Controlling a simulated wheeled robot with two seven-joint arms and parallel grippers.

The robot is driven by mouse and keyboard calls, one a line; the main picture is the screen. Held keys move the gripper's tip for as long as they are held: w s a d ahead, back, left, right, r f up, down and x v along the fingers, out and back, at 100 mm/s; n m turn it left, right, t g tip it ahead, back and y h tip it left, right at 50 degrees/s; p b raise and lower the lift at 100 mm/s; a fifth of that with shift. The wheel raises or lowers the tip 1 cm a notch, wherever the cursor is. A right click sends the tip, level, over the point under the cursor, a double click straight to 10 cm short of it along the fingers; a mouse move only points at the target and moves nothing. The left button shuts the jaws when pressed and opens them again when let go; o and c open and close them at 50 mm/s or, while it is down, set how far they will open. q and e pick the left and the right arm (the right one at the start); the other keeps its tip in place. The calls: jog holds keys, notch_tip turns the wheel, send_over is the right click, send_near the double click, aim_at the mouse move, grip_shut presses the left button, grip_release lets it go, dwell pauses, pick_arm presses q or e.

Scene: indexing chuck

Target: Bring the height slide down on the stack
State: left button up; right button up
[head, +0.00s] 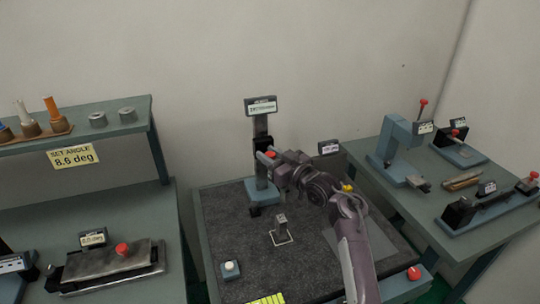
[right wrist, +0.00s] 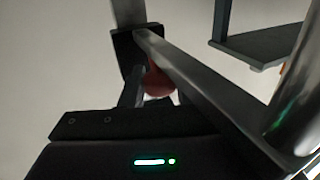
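The height gauge has a dark upright column (head: 261,126), a blue base (head: 262,190) and a display on top (head: 261,106). Its dark slide (head: 263,146) sits partway up the column and carries a red knob (head: 270,154). The red knob also shows in the right wrist view (right wrist: 157,82), partly hidden by bars and finger parts. My right gripper (head: 268,160) is at the knob, its fingers small and partly merged with the slide; I cannot tell whether they grip it. A small grey stack (head: 281,220) stands on the dark mat, in front of the gauge. My left gripper is not in view.
A left bench holds a red-knobbed fixture (head: 115,266). A right table holds a blue press (head: 398,145).

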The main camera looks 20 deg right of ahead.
notch_tip(320, 180, down, 7)
jog(key=b, duration=0.4)
jog(key=shift+f, duration=0.1)
jog(key=o, duration=0.7)
jog(key=b+v, duration=0.2)
jog(key=v, duration=0.5)
jog(key=shift+s+d, duration=0.2)
jog(key=shift+s, duration=0.15)
